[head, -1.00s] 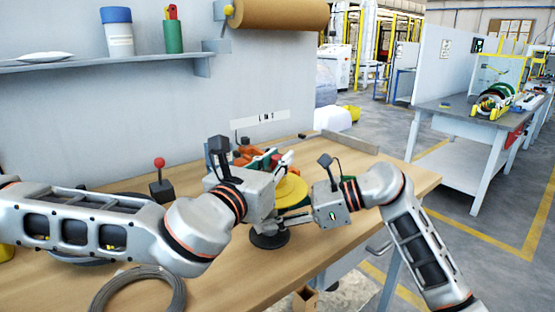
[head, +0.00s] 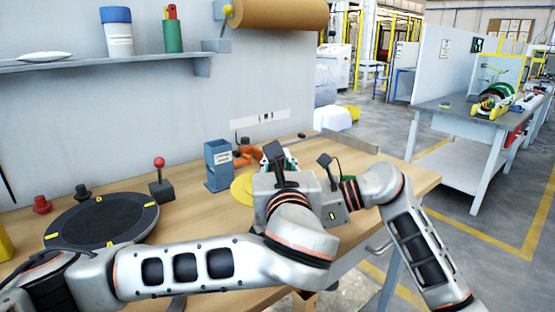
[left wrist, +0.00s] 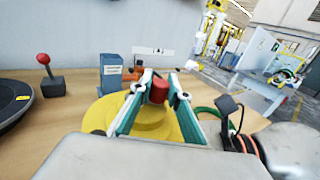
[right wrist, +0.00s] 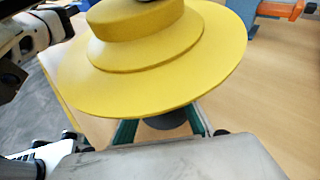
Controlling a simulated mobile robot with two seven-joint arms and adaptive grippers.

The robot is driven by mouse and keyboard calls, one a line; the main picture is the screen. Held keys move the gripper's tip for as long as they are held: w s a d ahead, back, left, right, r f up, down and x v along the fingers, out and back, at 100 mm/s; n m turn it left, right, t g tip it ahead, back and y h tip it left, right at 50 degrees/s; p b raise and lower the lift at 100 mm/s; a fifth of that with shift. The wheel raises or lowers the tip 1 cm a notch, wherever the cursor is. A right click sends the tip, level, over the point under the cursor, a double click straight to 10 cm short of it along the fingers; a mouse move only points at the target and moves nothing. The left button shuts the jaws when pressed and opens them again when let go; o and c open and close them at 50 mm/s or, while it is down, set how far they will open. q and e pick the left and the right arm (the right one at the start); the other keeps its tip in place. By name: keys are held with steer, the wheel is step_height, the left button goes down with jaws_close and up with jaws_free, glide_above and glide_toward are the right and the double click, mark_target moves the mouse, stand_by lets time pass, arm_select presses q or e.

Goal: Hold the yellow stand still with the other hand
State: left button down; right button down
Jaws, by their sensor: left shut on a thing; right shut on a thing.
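The yellow stand (right wrist: 150,85) is a stepped round disc on a dark post (right wrist: 166,122). In the head view only its left edge (head: 240,188) shows behind my left gripper (head: 281,160). It also shows in the left wrist view (left wrist: 98,114). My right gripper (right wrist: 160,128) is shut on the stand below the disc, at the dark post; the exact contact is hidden. In the left wrist view my left gripper (left wrist: 159,80) is shut on a red cylinder (left wrist: 159,92) above the yellow disc.
A blue-grey box (head: 217,165) stands behind the stand. A red-knobbed lever (head: 160,180) and a black round turntable (head: 102,219) are to the left. An orange item (head: 246,153) lies behind. The table's right front edge (head: 425,190) is near my right arm.

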arm_select(q)
steer(key=shift+r, duration=0.1)
steer(key=c, duration=1.9)
jaws_free()
step_height(320, 180, up, 10)
